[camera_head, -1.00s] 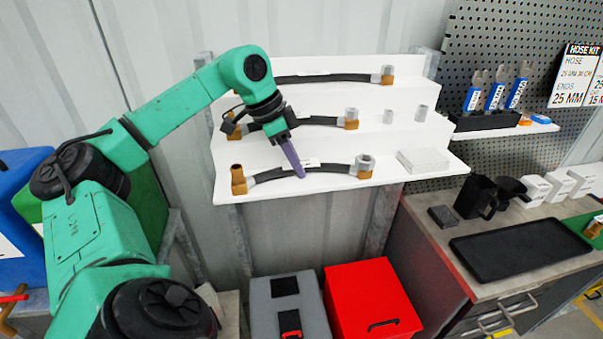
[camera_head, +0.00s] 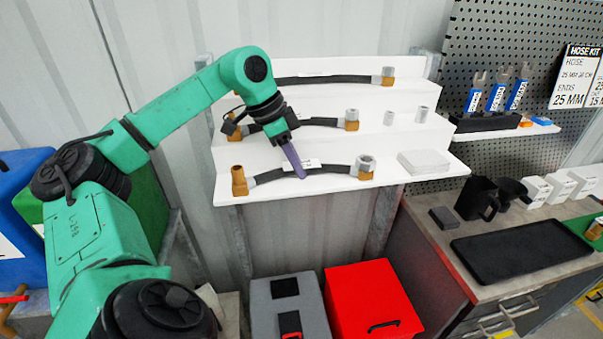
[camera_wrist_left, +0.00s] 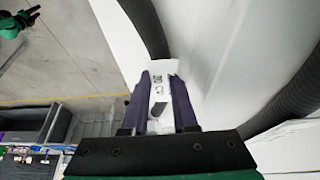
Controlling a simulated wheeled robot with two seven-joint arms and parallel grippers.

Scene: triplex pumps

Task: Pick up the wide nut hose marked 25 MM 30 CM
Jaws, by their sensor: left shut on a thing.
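A black hose (camera_head: 330,169) lies along the lowest white step, with a brass elbow end at its left and a wide grey nut (camera_head: 365,165) at its right. It carries a white label (camera_head: 309,164), too small to read in the head view. My left gripper (camera_head: 301,173) reaches down from above, its purple fingers shut on the hose near its middle, just left of the label. In the left wrist view, the fingers (camera_wrist_left: 160,88) stand either side of the white label (camera_wrist_left: 160,76), and the black hose (camera_wrist_left: 148,28) runs up from it. My right gripper is not seen.
The white stepped shelf (camera_head: 225,155) bears other hoses on its middle (camera_head: 318,121) and top (camera_head: 335,78) steps. Two small grey fittings and a white block (camera_head: 424,162) stand to the right. A red box (camera_head: 370,300) and a grey case are below. A worktop with a black tray (camera_head: 520,250) is at right.

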